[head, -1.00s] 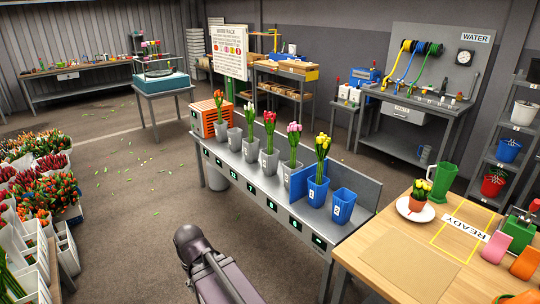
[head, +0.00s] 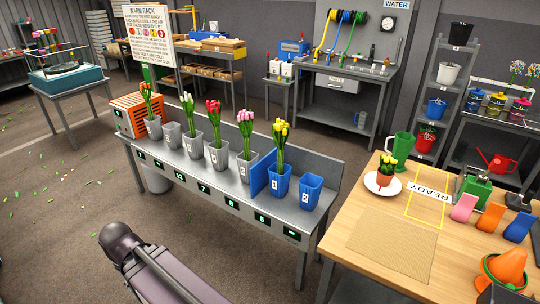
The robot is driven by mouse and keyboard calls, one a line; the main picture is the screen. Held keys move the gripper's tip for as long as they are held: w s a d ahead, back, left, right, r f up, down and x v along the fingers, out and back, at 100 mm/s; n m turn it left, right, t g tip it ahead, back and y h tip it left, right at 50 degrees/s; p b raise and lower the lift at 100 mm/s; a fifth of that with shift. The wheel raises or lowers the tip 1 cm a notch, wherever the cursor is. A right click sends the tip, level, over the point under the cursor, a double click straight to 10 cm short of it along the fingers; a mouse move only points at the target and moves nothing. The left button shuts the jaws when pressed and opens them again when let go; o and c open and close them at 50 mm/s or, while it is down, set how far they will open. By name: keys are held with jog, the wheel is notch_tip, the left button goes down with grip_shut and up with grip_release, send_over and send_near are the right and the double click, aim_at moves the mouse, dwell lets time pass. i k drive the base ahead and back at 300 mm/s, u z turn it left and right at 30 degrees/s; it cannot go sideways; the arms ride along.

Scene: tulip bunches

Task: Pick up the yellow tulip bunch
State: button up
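The yellow tulip bunch (head: 280,138) stands upright in a blue bucket (head: 280,183) near the right end of the grey rack (head: 262,212). An empty blue bucket (head: 310,192) stands to its right. A blue divider panel stands just left of the yellow bunch's bucket. Part of my arm shows at the bottom, in front of the rack and well apart from the bunch. My gripper is not in view.
Grey buckets with pink (head: 246,128), red (head: 214,118) and white tulips (head: 188,112) stand left along the rack. A wooden table (head: 428,235) on the right holds a small yellow-flowered pot (head: 387,168) on a saucer. Open floor lies left of the rack.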

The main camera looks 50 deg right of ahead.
aim_at(280, 133)
jog(key=i, duration=1.95)
jog(key=u, duration=1)
jog(key=k, duration=0.1)
jog(key=z, duration=2.6)
jog(key=i, duration=0.3)
jog(key=z, duration=0.2)
